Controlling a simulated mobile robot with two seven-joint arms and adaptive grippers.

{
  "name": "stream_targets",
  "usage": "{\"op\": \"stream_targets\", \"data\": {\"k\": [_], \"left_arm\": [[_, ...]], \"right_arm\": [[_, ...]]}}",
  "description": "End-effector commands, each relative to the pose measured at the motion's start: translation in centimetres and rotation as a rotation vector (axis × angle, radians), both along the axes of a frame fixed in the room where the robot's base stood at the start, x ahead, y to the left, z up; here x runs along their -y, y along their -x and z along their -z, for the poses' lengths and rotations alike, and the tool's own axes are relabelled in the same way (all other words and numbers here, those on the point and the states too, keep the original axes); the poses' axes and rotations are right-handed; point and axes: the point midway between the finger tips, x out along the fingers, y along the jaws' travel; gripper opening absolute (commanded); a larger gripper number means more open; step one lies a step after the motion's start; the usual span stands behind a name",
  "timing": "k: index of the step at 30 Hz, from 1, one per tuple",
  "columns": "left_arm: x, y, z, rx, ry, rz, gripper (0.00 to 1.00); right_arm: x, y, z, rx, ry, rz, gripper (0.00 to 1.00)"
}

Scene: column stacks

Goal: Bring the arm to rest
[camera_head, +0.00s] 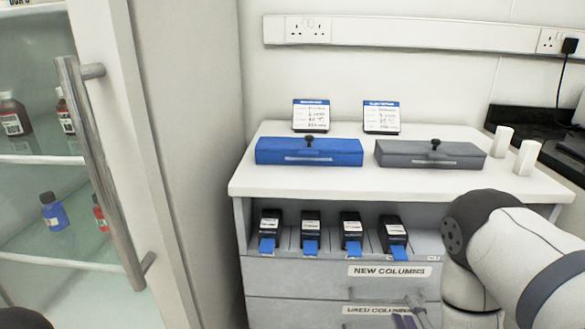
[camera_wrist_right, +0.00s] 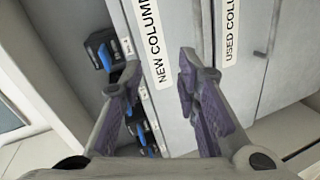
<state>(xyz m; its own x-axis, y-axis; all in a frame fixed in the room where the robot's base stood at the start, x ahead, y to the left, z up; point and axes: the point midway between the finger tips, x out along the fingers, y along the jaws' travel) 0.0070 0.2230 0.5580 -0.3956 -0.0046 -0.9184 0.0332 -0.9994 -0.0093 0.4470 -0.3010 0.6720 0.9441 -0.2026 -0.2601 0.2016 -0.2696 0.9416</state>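My right gripper (camera_head: 408,304) is at the lower edge of the head view, in front of the drawers labelled NEW COLUMNS (camera_head: 390,271) and USED COLUMNS (camera_head: 370,310). In the right wrist view its two purple-padded fingers (camera_wrist_right: 160,68) stand apart with nothing between them. The grey drawer fronts (camera_wrist_right: 170,110) lie beyond the fingers, and I see no contact. My right arm (camera_head: 520,250) comes in from the right, past the cabinet's right side. My left gripper does not show.
Several black column boxes with blue tabs (camera_head: 311,231) stand in the open shelf. A blue case (camera_head: 308,151), a grey case (camera_head: 430,154) and two white blocks (camera_head: 525,157) sit on the white top (camera_head: 300,180). A glass-doored cabinet with a metal handle (camera_head: 100,170) is at left.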

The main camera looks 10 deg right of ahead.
Motion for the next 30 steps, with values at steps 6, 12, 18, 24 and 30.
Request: {"op": "stream_targets", "data": {"k": [6,12,18,24,30], "left_arm": [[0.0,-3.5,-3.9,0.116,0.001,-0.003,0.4],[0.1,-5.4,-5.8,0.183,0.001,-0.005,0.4],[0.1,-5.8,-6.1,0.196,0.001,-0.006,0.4],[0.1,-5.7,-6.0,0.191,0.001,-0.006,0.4],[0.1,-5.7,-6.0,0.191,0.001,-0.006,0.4]], "right_arm": [[-4.5,17.6,7.6,-0.658,-0.668,0.394,0.3],[-7.2,33.0,6.7,-1.037,-0.885,0.904,0.3],[-7.9,38.3,5.2,-1.141,-0.898,1.113,0.3],[-7.9,38.4,5.4,-1.144,-0.897,1.12,0.3],[-7.8,38.3,5.4,-1.143,-0.897,1.118,0.3]]}}
